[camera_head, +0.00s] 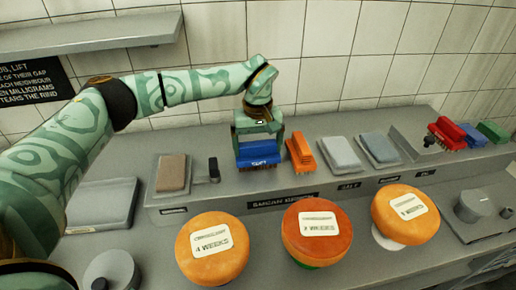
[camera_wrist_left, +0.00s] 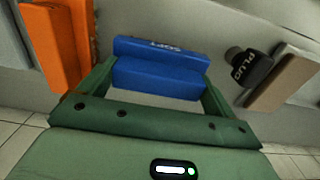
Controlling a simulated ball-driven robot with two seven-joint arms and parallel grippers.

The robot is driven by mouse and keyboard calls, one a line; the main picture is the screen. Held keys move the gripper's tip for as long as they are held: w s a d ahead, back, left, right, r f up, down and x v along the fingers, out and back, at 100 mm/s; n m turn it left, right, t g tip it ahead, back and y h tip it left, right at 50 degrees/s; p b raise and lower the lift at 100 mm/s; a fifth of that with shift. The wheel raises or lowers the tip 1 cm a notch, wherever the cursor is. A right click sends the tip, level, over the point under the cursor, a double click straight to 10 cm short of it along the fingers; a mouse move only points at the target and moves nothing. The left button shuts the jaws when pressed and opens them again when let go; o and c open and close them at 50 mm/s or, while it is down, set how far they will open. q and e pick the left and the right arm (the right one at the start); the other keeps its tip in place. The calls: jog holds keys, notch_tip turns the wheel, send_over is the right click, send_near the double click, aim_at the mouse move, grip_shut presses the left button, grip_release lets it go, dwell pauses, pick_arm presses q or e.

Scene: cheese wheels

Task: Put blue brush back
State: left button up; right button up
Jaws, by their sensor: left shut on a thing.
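The blue brush (camera_head: 258,155) is upright over the raised grey shelf, just left of an orange brush (camera_head: 300,153). My left gripper (camera_head: 258,138) is above it and shut on it. In the left wrist view the blue brush (camera_wrist_left: 160,68) sits between the two green fingers, its pale lettering facing up. The bristles are hidden there, and I cannot tell whether the brush touches the shelf. My right gripper is in neither view.
A brown block (camera_head: 171,172) and a black plug (camera_head: 214,170) stand left; grey blocks (camera_head: 341,154) stand right. Several brushes, including a red one (camera_head: 447,133), sit at far right. Three orange cheese wheels (camera_head: 212,249) line the front. A wall shelf (camera_head: 90,35) hangs upper left.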

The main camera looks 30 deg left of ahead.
aim_at(258, 144)
pick_arm(q)
jog(key=shift+f, duration=0.55)
jog(key=o, duration=0.7)
notch_tip(258, 144, up, 12)
jog(key=shift+r+p, duration=0.1)
jog(key=shift+p, duration=0.85)
